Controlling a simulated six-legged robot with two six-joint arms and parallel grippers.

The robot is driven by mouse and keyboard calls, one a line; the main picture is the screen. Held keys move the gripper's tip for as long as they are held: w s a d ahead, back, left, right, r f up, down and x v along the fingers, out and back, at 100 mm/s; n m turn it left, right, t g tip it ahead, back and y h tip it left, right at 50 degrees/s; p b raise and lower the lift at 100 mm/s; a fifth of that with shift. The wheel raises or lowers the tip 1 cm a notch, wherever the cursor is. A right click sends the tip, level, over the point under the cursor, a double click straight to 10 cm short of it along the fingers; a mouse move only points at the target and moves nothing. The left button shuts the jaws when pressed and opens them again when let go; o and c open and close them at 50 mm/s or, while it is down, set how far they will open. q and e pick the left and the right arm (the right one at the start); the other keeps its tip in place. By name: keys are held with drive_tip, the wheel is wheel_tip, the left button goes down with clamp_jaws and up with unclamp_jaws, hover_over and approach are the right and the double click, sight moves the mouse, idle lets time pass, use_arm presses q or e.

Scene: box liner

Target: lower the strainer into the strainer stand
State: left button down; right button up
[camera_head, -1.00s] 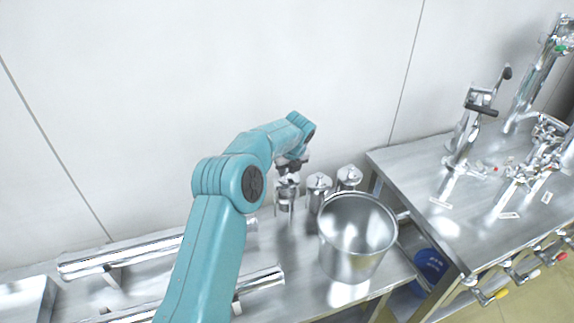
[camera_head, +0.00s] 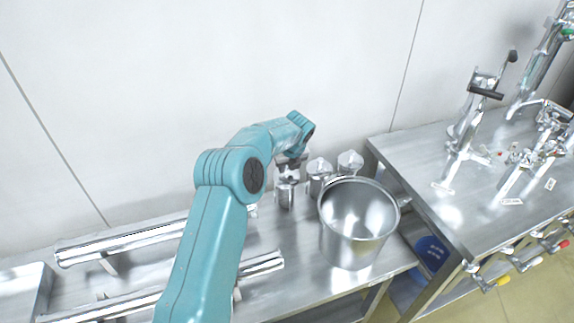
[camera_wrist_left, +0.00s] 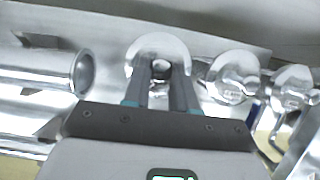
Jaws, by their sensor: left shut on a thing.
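My left gripper (camera_head: 292,165) is above the worktop at the back, pointing down. In the left wrist view its fingers (camera_wrist_left: 168,85) are shut on a shiny round metal piece (camera_wrist_left: 146,58), which I take to be the strainer. In the head view the held metal part (camera_head: 287,192) is upright under the gripper. Where its lower end meets what is beneath is unclear, so I cannot tell whether it is in the strainer stand. I cannot single out the stand with certainty. My right gripper is not seen.
Two similar lidded metal canisters (camera_head: 319,168) (camera_head: 350,162) stand to the right, close by. A large open steel pot (camera_head: 355,240) is in front of them. Long metal tubes (camera_head: 120,242) lie at left. A second table (camera_head: 445,190) with taps is at right.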

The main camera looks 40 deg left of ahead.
use_arm(q)
drive_tip(key=shift+f, duration=0.15)
idle(0.3)
drive_tip(key=c, duration=0.8)
unclamp_jaws()
drive_tip(key=shift+f, duration=0.15)
drive_tip(key=b+v, duration=0.1)
drive_tip(key=v, duration=1.5)
drive_tip(key=shift+s+d+r, duration=0.1)
drive_tip(key=shift+s+r, duration=0.05)
drive_tip(key=shift+r, duration=0.15)
